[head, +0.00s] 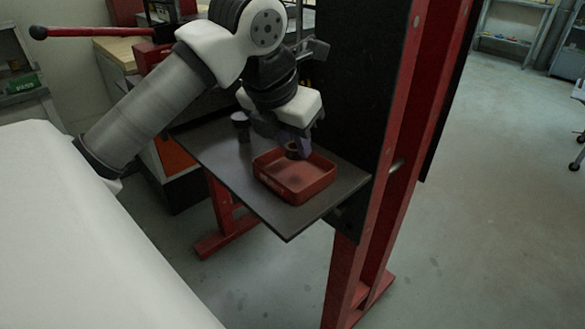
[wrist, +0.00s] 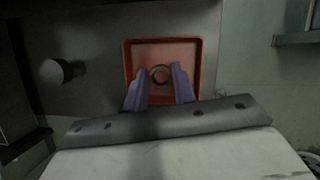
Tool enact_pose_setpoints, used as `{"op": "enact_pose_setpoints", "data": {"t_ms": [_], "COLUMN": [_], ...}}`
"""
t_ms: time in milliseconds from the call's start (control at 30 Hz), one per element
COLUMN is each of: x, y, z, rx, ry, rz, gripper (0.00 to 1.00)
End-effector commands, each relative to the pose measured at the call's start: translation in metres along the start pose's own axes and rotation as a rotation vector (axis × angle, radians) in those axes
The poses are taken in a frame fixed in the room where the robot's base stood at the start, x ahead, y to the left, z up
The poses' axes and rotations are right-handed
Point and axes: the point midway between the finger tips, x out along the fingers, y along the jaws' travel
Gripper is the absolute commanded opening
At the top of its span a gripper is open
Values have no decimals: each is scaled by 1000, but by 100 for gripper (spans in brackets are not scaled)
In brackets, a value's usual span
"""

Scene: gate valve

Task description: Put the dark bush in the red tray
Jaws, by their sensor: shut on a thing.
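The dark bush is a small ring (wrist: 160,74) between the fingertips of my gripper (wrist: 160,84) in the wrist view. My gripper is shut on it. In the head view the bush (head: 292,150) shows at the end of my gripper (head: 298,148), over the back part of the red tray. The red tray (head: 296,190) is a shallow square box on the grey shelf. In the wrist view the tray (wrist: 128,62) frames the bush from behind. The bush appears above the tray floor, with a dark shadow on the floor; the exact height is hard to tell.
A dark cylindrical part (head: 241,127) stands on the grey shelf (head: 225,165) left of the tray; it also shows in the wrist view (wrist: 58,72). A black panel with a red post (head: 400,150) rises at the right of the shelf. The shelf's front left is bare.

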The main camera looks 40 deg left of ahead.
Motion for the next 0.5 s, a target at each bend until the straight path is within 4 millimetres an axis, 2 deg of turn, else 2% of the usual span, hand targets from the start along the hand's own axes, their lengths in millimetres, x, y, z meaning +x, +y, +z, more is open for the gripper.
{"op": "enact_pose_setpoints", "data": {"t_ms": [267, 500], "x": [38, 38], "y": [0, 0], "z": [-16, -16], "rx": [0, 0], "ry": [1, 0], "rz": [-2, -1], "gripper": [3, 3]}}
